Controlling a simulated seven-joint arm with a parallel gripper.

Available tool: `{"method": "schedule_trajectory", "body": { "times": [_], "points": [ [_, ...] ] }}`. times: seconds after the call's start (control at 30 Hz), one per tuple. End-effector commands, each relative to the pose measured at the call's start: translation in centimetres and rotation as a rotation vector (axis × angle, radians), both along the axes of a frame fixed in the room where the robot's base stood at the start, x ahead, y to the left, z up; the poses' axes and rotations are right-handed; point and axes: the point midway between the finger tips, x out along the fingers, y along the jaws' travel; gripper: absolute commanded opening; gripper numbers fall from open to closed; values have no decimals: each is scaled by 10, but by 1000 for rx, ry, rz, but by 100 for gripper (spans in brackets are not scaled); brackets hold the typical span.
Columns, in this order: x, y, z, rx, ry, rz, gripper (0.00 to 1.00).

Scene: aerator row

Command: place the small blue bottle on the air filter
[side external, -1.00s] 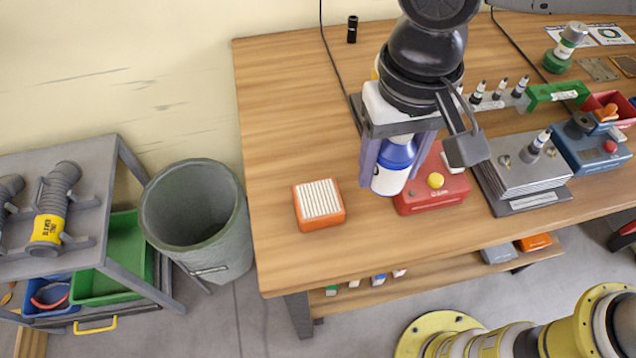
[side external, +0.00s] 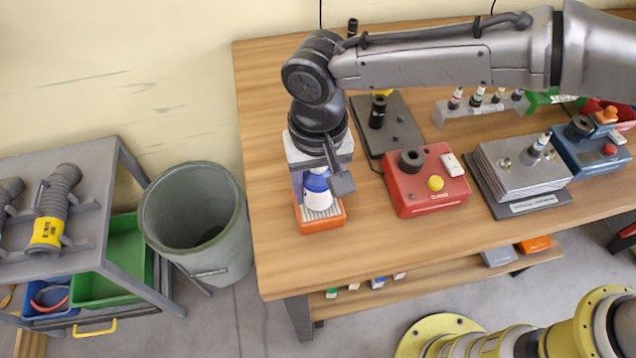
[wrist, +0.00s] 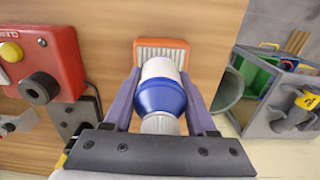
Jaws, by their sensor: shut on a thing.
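The small blue bottle (side external: 317,184) has a blue shoulder and a white body. My gripper (side external: 312,182) is shut on it and holds it roughly upright over the air filter (side external: 336,219). The filter is a low orange block with white pleats near the table's left edge. In the wrist view, the bottle (wrist: 162,96) sits between the two purple fingers of my gripper (wrist: 163,88), and the filter (wrist: 162,48) shows past the bottle's white end. The bottle covers part of the filter's top. I cannot tell whether they touch.
A red box (side external: 424,188) with a yellow button and a dark plate (side external: 398,132) lie to the right of the filter. A grey bin (side external: 196,218) stands on the floor left of the table. The table in front of the red box is clear.

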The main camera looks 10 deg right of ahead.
Motion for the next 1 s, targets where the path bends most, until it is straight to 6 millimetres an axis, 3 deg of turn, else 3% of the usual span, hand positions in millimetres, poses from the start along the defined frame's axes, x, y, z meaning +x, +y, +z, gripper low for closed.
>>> {"method": "schedule_trajectory", "body": {
  "times": [0.37, 0.4, 0.57, 0.87, 1.0],
  "points": [
    [0, 0, -4, 2, -1, 0, 0],
    [0, 0, -5, 1, -1, 0, 59],
    [0, 0, -5, 1, -1, 0, 87],
    [0, 0, -4, 2, -1, 0, 87],
    [0, 1, 7, 3, -2, 0, 87]
  ]
}}
